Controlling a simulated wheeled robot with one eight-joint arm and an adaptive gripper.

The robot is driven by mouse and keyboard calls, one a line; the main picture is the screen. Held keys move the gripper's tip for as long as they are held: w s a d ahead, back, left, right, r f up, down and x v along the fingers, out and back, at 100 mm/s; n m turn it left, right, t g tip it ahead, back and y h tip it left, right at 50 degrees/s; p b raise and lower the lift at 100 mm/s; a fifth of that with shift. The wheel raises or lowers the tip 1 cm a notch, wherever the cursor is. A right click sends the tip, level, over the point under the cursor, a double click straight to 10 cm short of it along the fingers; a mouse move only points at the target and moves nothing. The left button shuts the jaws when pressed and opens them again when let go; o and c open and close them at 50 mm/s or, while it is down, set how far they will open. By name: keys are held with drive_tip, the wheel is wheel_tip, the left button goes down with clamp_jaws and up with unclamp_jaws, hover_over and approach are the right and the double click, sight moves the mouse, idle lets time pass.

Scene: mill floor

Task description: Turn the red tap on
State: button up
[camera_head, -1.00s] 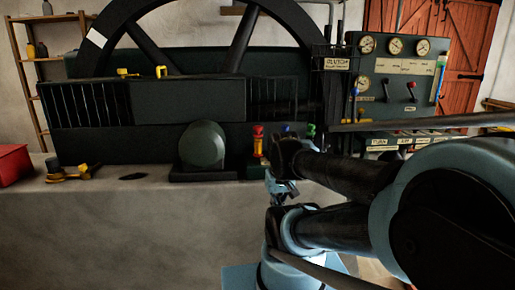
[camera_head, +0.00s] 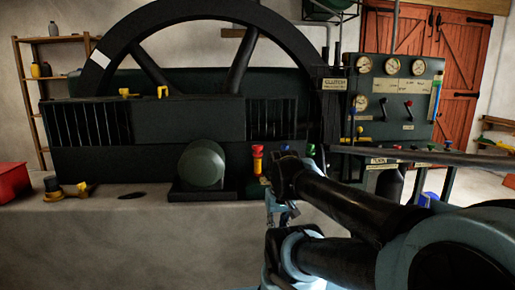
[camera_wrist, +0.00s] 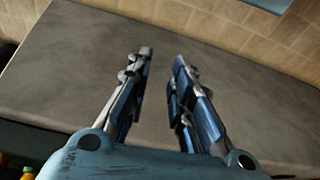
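A red-topped fitting with a yellow lower part (camera_head: 257,159) stands at the right front of the dark engine in the head view. It looks like the red tap, but its handle position is too small to tell. A blue top (camera_head: 285,147) and a green top (camera_head: 311,150) show to its right. My gripper (camera_head: 280,212) is low, below and right of the red fitting, partly hidden by my arm. In the wrist view my gripper (camera_wrist: 163,58) has its two fingers apart with nothing between them. No tap shows there, only a grey surface (camera_wrist: 240,100) and a tiled area.
The engine's big flywheel (camera_head: 190,12) and a round green housing (camera_head: 203,163) stand left of the red fitting. A gauge panel (camera_head: 400,100) with levers is at the right. A grey plinth (camera_head: 120,240) fills the front. A red box (camera_head: 12,182) is far left.

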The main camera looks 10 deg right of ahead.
drive_tip(key=o, duration=0.4)
drive_tip(key=w+r+m, duration=0.1)
drive_tip(key=w+r, duration=0.5)
drive_tip(key=r, duration=0.3)
drive_tip(key=shift+w+r+m, duration=0.25)
drive_tip(key=shift+m, duration=0.15)
wheel_tip(320, 180, up, 25)
drive_tip(key=m+g, duration=0.2)
drive_tip(key=m, duration=0.6)
hover_over(258, 149)
drive_tip(key=w, duration=0.2)
wheel_tip(258, 149, down, 17)
drive_tip(key=shift+d+r, duration=0.1)
drive_tip(key=shift+c, duration=0.2)
drive_tip(key=c, duration=1)
